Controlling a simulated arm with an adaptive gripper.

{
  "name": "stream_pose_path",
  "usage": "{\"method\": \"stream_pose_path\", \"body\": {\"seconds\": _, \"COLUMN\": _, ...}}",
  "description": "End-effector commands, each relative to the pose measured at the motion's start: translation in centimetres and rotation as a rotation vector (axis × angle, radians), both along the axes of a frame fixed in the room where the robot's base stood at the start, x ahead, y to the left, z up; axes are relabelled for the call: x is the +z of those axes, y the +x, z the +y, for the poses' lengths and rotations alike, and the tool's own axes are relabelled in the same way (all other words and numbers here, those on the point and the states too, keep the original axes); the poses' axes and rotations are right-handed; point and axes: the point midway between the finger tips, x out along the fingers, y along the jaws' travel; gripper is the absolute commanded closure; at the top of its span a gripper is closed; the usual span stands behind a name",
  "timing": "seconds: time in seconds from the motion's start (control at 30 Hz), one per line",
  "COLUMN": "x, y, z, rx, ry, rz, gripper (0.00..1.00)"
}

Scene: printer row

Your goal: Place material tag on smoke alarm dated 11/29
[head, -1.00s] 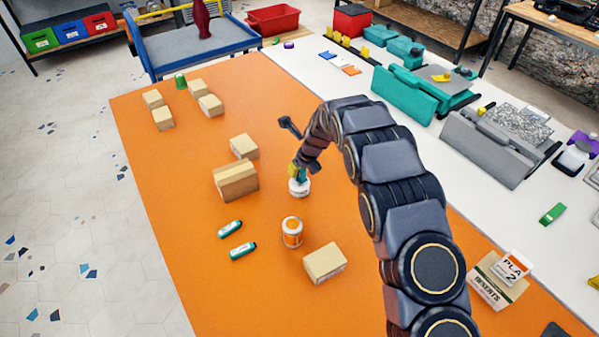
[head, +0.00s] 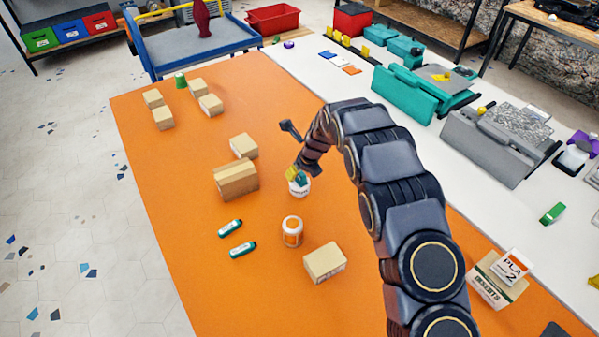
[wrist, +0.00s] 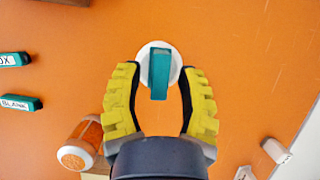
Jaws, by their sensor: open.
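A white round object (head: 299,187), perhaps the smoke alarm, stands on the orange mat; its print is too small to read. A teal tag (wrist: 160,73) lies across its top in the wrist view, and its lettering cannot be read. The tag also shows in the head view (head: 303,179). My gripper (wrist: 159,98) is open, its yellow fingers apart on either side of the tag's near end, with gaps between. Two more teal tags, one marked BLANK (wrist: 20,103) and one ending in "OX" (wrist: 14,59), lie to the left on the mat.
An orange-and-white jar (head: 292,231) stands close by on the near side. Cardboard boxes (head: 236,180) (head: 325,263) stand left and near. A PLA 2 card (head: 513,265) and an inserts box (head: 493,286) are at the right. Bare mat (head: 170,190) lies at the left.

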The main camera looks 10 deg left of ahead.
Motion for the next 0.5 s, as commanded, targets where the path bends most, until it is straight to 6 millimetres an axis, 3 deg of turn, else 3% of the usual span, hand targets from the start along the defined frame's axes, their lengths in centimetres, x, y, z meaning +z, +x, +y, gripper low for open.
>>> {"method": "stream_pose_path", "body": {"seconds": 0.5, "x": 8.8, "y": -2.5, "z": -2.5, "rx": 0.000, "ry": 0.001, "rz": -0.004, "gripper": 0.62}}
